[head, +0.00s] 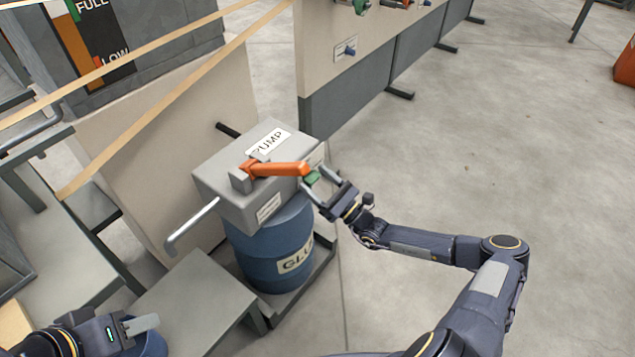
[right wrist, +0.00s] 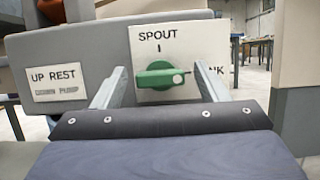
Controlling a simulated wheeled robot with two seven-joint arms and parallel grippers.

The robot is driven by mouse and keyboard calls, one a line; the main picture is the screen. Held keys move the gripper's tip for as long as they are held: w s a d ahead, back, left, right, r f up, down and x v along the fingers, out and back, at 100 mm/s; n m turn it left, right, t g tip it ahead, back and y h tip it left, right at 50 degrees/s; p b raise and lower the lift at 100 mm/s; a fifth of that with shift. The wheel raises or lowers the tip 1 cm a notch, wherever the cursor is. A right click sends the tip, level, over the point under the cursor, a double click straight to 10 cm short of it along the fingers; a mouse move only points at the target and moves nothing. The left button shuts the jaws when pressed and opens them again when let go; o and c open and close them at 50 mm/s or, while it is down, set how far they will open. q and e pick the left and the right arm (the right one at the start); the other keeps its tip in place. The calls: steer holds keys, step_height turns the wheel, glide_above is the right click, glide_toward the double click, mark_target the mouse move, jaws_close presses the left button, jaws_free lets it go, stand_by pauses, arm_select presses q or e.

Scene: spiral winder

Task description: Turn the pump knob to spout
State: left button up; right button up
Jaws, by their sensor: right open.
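The pump box (head: 225,165) is grey, labelled PUMP, and sits on a blue GLUE drum (head: 270,250). On its right end a white plate (right wrist: 205,45) reads SPOUT at the top and letters ending in NK at the right. The green knob (right wrist: 160,76) on this plate lies horizontal, its pale dot on the right end towards NK; it also shows in the head view (head: 312,178). My right gripper (head: 316,181) is open, with one finger to each side of the knob. I see no clear contact. My left gripper (head: 142,325) is at the lower left, away from the pump.
An orange lever (head: 275,169) lies across the pump box top, close to my right gripper. A bent grey spout (head: 190,227) sticks out at the left. A grey stand (head: 190,305) is in front.

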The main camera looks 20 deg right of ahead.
steer(key=c, duration=1)
steer(key=shift+n+y, duration=0.3)
steer(key=shift+n, duration=0.2)
steer(key=n+g+y, duration=0.1)
steer(key=n+g, duration=0.1)
steer(key=n, duration=0.2)
steer(key=shift+r+p, duration=0.1)
steer(key=shift+p, duration=0.25)
steer(key=n+g+y, duration=0.1)
steer(key=n, duration=0.3)
steer(key=n+g, duration=0.2)
steer(key=n, duration=0.1)
steer(key=shift+w+n+y, duration=0.1)
steer(key=shift+n+y, duration=0.3)
steer(key=n+g, duration=0.1)
steer(key=n, duration=0.1)
steer(key=n+g, duration=0.1)
steer(key=n, duration=0.2)
steer(key=shift+g, duration=0.3)
steer(key=n+g+h, duration=0.1)
steer(key=n, duration=0.3)
steer(key=shift+b, duration=0.3)
steer(key=shift+n, duration=0.5)
